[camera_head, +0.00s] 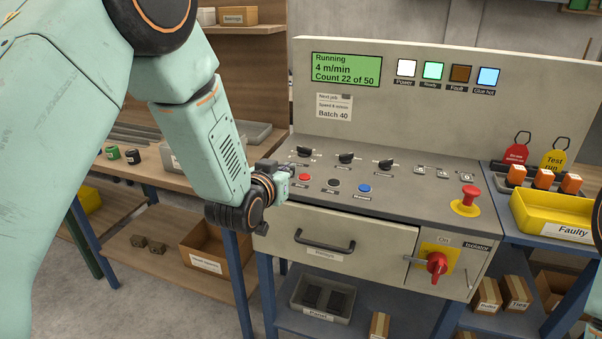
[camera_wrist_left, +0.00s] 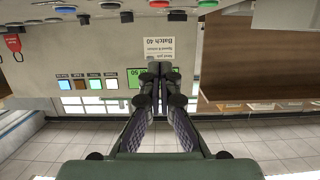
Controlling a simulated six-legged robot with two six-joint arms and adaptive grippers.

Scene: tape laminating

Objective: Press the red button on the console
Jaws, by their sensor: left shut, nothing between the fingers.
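The console (camera_head: 400,205) has a sloping grey top. A red button (camera_head: 305,178) sits at the left of its front row, beside a black button (camera_head: 334,184) and a blue button (camera_head: 364,188). My left gripper (camera_head: 284,174) is at the console's left end, just left of the red button, and partly hides the surface there. In the left wrist view its fingers (camera_wrist_left: 157,72) are together and empty. That view is upside down; a red button (camera_wrist_left: 158,3) shows at its top edge, with a green button (camera_wrist_left: 208,4) beside it. My right gripper is not in view.
Black knobs (camera_head: 346,158) stand behind the button row. A red emergency stop (camera_head: 469,196) stands on yellow at the right, above the red isolator switch (camera_head: 437,263). The upright panel carries a green display (camera_head: 346,69). A yellow bin (camera_head: 550,215) stands to the right.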

